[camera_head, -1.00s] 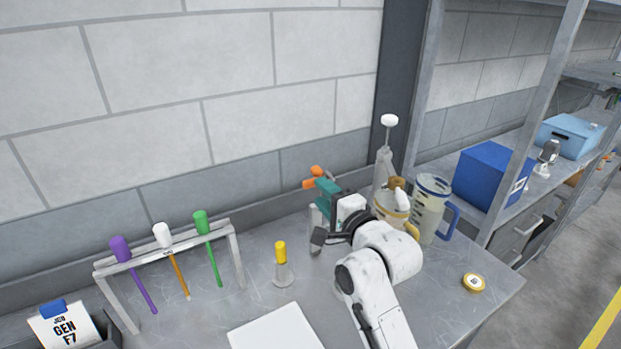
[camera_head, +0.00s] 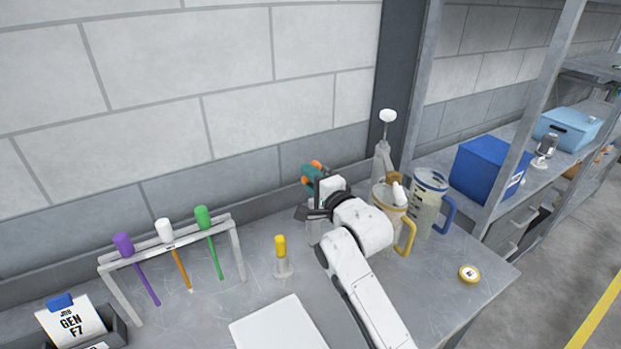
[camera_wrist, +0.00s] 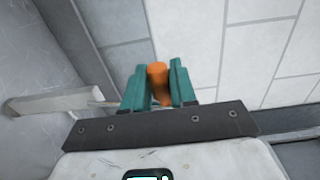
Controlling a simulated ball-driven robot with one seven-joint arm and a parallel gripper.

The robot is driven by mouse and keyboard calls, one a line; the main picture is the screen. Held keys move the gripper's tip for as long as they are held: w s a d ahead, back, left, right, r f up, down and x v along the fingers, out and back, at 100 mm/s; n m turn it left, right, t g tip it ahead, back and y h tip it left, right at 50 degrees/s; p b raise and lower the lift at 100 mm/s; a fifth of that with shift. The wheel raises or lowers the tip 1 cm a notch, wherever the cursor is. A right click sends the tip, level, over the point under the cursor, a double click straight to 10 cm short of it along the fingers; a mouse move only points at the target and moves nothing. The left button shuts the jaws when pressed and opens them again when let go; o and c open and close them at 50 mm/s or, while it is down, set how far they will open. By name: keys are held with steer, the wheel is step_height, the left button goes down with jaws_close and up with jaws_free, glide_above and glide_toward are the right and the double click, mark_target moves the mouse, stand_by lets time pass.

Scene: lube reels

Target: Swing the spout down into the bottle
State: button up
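My gripper (camera_head: 310,174) has teal fingers and is at the back of the bench, close to the wall. In the wrist view, its fingers (camera_wrist: 160,92) stand on both sides of an orange cylindrical piece (camera_wrist: 158,78) and appear to press on it. The orange piece also shows at the fingertips in the head view (camera_head: 317,165). What it is attached to is hidden by my wrist. A pale bar (camera_wrist: 60,103) runs in from the left in the wrist view; I cannot tell whether it is the spout. A clear vessel (camera_head: 313,236) is partly visible below my wrist, mostly hidden.
Right of my arm stand a yellow-handled jug (camera_head: 405,236), a blue-handled jug (camera_head: 428,215) and a white-topped dispenser (camera_head: 387,117). A yellow-capped bottle (camera_head: 281,247) stands left. A rack (camera_head: 172,245) holds coloured sticks. A yellow lid (camera_head: 469,273) lies near the right edge.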

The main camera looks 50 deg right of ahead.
jaws_close()
steer(key=shift+f, duration=0.15)
